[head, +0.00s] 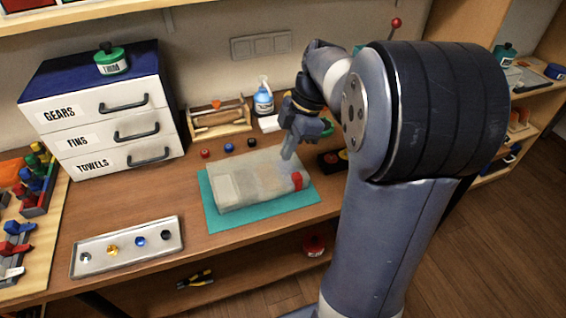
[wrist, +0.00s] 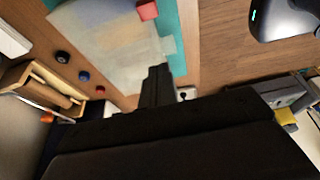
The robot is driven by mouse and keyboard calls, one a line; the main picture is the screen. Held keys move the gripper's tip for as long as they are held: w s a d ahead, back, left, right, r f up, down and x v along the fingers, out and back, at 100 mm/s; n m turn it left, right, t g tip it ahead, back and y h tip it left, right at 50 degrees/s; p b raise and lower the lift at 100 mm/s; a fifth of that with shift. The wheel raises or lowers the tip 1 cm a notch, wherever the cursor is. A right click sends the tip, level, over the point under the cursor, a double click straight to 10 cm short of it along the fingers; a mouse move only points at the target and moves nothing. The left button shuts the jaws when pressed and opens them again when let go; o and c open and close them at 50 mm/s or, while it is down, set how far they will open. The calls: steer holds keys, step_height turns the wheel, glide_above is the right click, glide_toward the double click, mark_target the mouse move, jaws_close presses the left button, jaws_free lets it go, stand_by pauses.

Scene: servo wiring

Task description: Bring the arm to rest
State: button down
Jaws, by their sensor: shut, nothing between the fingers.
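My gripper (head: 287,155) hangs over the back right part of the workbench, fingers pointing down. It is shut and holds nothing. Below it lies a pale, see-through block-shaped case (head: 245,180) with a red piece (head: 297,181) at its right end, on a teal mat (head: 216,222). In the wrist view the dark fingers (wrist: 157,75) show close to the case (wrist: 105,40). I cannot tell whether the fingertips touch the case.
A drawer cabinet (head: 95,112) stands at the back left. A grey tray with small parts (head: 98,262) lies at the front left. Small caps (head: 228,147), a wooden holder (head: 219,128) and a bottle (head: 263,100) are behind the case. The front bench between tray and mat is clear.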

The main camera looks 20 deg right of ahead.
steer(key=shift+d+r, duration=0.15)
steer(key=shift+r, duration=0.35)
steer(key=x, duration=0.3)
steer(key=a+x, duration=0.1)
steer(key=x, duration=0.3)
steer(key=a+p+x, duration=0.1)
steer(key=x, duration=0.2)
steer(key=shift+s+r, duration=0.1)
steer(key=shift+r, duration=0.1)
steer(key=v, duration=0.5)
steer(key=shift+a, duration=0.3)
steer(key=shift+b+v, duration=0.3)
steer(key=shift+v, duration=0.7)
steer(key=shift+f, duration=0.1)
